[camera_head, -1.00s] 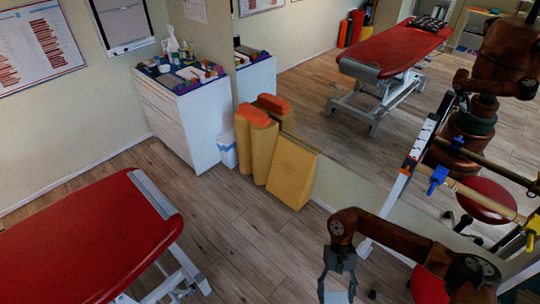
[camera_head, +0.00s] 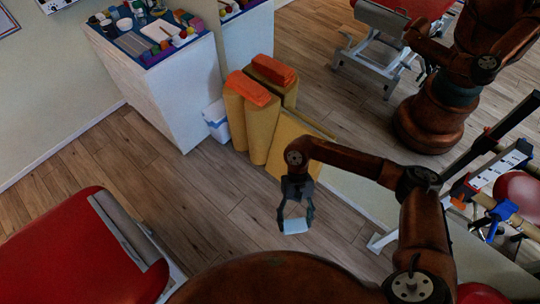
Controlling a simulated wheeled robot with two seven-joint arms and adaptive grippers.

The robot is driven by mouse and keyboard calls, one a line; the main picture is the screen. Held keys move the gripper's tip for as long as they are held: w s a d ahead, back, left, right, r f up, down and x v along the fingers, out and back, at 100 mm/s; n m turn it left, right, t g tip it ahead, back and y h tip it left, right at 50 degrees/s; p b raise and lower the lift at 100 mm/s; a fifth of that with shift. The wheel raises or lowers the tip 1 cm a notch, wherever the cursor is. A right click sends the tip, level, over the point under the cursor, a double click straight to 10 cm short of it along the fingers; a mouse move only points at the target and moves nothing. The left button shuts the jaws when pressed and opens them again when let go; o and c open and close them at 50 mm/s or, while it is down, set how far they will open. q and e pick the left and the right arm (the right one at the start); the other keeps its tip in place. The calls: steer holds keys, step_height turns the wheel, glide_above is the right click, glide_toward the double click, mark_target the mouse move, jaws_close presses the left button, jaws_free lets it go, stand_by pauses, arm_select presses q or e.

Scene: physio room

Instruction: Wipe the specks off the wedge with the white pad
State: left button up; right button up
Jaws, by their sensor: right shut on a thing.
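The yellow wedge (camera_head: 283,140) stands on the floor against the mirror wall, to the right of two upright yellow rolls. My right arm crosses in front of it and hides much of its sloped face. No specks can be made out on the part that shows. My right gripper (camera_head: 295,218) points down and is shut on the white pad (camera_head: 295,226). The pad hangs between its fingertips, in front of the wedge in the picture and apart from it. My left gripper is not in view.
A white cabinet (camera_head: 165,95) with bottles and small items on top stands at upper left. A small white bin (camera_head: 217,119) is beside it. A red treatment table (camera_head: 75,250) fills the lower left. A rail stand (camera_head: 500,165) is at right. Wood floor between is clear.

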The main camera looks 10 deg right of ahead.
steer(key=s+a+f+y+b, duration=0.2)
steer(key=a+y+b, duration=0.2)
steer(key=a+b, duration=0.4)
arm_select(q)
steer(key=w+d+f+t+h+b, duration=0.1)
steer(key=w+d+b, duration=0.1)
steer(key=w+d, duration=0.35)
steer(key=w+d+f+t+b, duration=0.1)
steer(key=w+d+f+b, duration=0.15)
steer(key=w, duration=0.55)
arm_select(e)
steer(key=w+d+f+m+t+y+b, duration=0.2)
steer(key=w+d+m+t+y+b, duration=0.2)
steer(key=w+m+t+y+b, duration=0.3)
steer(key=w+d+f+m+t+b, duration=0.2)
steer(key=w+d+f+t+b, duration=0.1)
steer(key=d+t+b, duration=0.6)
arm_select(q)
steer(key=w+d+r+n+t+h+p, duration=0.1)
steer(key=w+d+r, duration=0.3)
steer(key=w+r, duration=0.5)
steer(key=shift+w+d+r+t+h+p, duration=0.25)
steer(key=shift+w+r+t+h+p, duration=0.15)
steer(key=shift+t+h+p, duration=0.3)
arm_select(e)
steer(key=r+x, duration=0.2)
steer(key=x, duration=0.6)
steer(key=shift+a+f+g, duration=0.3)
steer(key=shift+a+f, duration=0.05)
steer(key=shift+a, duration=0.35)
